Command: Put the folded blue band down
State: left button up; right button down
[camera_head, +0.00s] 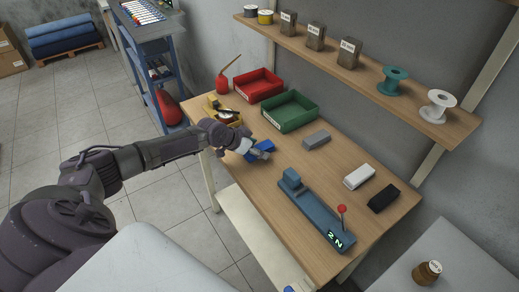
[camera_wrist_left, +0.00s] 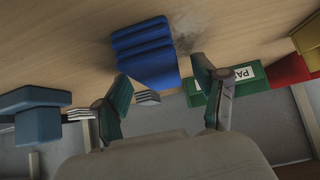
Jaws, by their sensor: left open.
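The folded blue band (camera_wrist_left: 146,50) lies on the wooden table (camera_head: 225,168), in front of my left gripper's fingers in the left wrist view. In the head view the blue band (camera_head: 266,145) shows partly behind my left gripper (camera_head: 262,153). My left gripper (camera_wrist_left: 160,92) is open, with its two fingers spread apart. The band lies beyond the fingertips in the wrist view, and I cannot tell whether it touches them. My right gripper is not in view.
A green tray (camera_head: 290,125) and a red tray (camera_head: 257,96) stand at the back. A blue-grey device (camera_head: 310,205) with a red knob and display stands in front. Grey (camera_head: 316,139), white (camera_head: 358,177) and black (camera_head: 383,198) blocks lie to the right. A shelf (camera_head: 370,70) hangs above.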

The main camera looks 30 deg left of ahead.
pick_arm(q)
jog(key=c, duration=1.3)
jog(key=shift+s+r, duration=0.1)
jog(key=shift+c, duration=0.2)
jog(key=shift+r, duration=0.1)
